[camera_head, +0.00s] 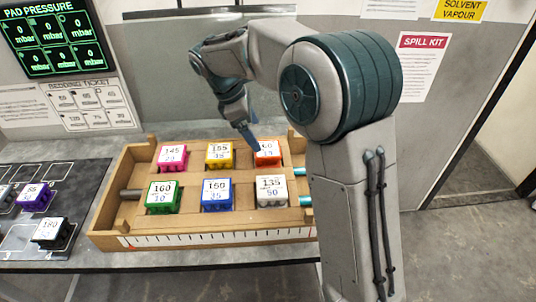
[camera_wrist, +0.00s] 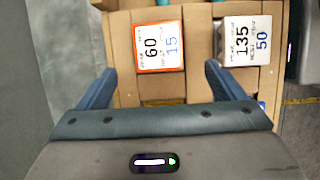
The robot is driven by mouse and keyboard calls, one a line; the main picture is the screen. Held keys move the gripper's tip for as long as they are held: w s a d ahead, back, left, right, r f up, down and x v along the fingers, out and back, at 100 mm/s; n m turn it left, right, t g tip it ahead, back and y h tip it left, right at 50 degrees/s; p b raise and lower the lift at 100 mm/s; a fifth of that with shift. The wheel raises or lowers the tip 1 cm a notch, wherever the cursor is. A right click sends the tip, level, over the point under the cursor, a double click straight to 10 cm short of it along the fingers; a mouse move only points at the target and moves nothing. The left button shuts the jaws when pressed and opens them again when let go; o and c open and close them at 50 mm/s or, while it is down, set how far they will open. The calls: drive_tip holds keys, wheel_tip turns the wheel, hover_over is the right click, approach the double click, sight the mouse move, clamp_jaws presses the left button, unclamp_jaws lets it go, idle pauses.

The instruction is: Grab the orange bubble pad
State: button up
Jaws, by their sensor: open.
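The orange bubble pad (camera_head: 268,160) is a small block with a white top, sitting in the back right compartment of a wooden frame (camera_head: 120,220). In the wrist view the pad (camera_wrist: 159,46) shows an orange edge around a white label reading 60 and 15. My gripper (camera_head: 255,143) is just above and beside the pad, and its fingertip hides part of the pad's top in the head view. In the wrist view my gripper (camera_wrist: 159,72) is open and empty, its blue fingers spread wider than the pad. The pad lies ahead of and between the fingers.
The frame also holds pink (camera_head: 172,158), yellow (camera_head: 219,155), green (camera_head: 163,197), blue (camera_head: 217,195) and white (camera_head: 271,191) blocks. The white one (camera_wrist: 244,38) is right of the orange pad in the wrist view. A dark tray (camera_head: 85,190) with more blocks is at left.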

sight(266, 148)
drive_tip(key=x, duration=0.8)
drive_tip(key=shift+w+d+r+p, duration=0.1)
drive_tip(key=shift+w+p, duration=0.05)
drive_tip(key=shift+p, duration=0.15)
drive_tip(key=c, duration=1.1)
